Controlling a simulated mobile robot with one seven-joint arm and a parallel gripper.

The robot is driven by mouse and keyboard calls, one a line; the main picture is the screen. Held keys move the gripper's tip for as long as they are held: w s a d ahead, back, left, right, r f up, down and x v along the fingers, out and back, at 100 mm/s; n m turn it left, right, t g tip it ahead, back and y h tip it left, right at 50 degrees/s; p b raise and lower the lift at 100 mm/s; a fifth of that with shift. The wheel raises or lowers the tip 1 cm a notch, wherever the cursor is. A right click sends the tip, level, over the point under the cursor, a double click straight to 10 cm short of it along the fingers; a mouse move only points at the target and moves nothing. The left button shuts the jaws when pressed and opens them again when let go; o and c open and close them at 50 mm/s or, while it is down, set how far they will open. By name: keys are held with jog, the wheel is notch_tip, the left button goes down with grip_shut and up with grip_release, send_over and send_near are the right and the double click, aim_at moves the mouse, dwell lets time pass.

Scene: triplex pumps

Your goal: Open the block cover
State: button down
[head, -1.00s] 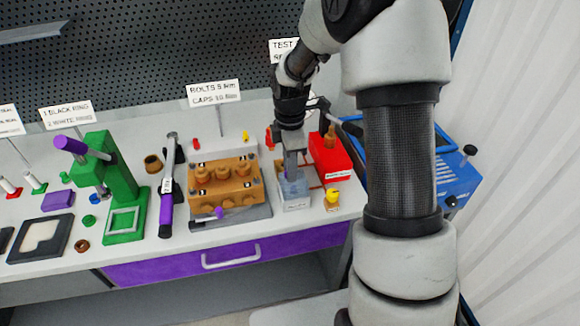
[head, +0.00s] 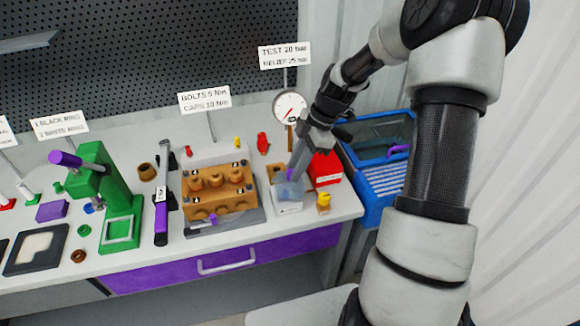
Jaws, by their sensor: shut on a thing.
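The block cover (head: 291,192) looks like a small, clear, bluish box on a white base near the bench's front right. My gripper (head: 297,172) reaches down to it from the upper right, tilted, with its fingers at the cover's top. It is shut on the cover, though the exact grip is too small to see. Whether the cover is lifted off its base is not clear.
The brown pump block (head: 218,190) stands left of the cover. A red box (head: 325,168) and a yellow part (head: 323,202) stand close on its right. A pressure gauge (head: 290,107) rises behind. A blue bin (head: 385,190) with a clear lid stands beyond the bench's right end.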

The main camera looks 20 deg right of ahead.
dwell(0.3)
jog(key=c, duration=1.5)
grip_release()
jog(key=shift+d, duration=0.1)
jog(key=shift+c, duration=0.2)
jog(key=v, duration=1.7)
jog(key=shift+d+r, duration=0.2)
